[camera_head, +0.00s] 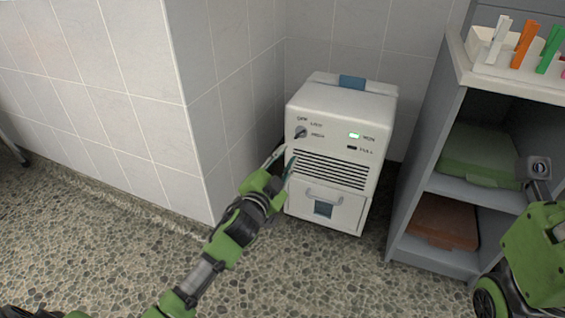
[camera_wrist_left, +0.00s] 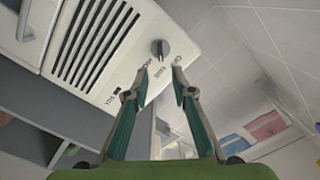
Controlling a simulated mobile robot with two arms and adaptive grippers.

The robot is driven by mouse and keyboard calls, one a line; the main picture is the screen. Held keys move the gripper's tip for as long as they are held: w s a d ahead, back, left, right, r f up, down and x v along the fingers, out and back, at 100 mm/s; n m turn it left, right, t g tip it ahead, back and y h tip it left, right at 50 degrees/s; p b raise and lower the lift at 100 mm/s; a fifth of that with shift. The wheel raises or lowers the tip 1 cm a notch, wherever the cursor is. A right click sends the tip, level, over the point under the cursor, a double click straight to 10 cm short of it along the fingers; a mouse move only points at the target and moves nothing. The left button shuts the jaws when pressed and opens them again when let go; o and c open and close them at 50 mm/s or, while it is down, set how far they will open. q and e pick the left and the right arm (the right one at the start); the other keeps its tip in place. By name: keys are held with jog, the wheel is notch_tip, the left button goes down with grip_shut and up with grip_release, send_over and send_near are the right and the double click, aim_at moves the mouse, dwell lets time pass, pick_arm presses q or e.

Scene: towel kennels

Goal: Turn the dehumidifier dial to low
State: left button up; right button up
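The white dehumidifier (camera_head: 335,108) stands on the floor in the corner. Its dark dial (camera_head: 301,132) is at the upper left of its front, with small labels around it; which label it points to is too small to tell. A green light (camera_head: 355,135) is lit on the panel. My left gripper (camera_head: 280,160) is in front of the machine's left edge, below the dial. In the left wrist view its fingers (camera_wrist_left: 162,65) are apart and empty, and the dial (camera_wrist_left: 160,48) shows just beyond the fingertips, apparently untouched. My right arm shows at the right edge, but its fingers do not.
A tiled wall corner (camera_head: 195,130) stands close to the left of my left gripper. A grey shelf unit (camera_head: 425,165) stands right of the dehumidifier, holding a green box (camera_head: 475,155), a brown box (camera_head: 443,222) and a tray of coloured clips (camera_head: 485,62). The speckled floor in front is clear.

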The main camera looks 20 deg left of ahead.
pick_arm(q)
jog(key=shift+s, duration=1)
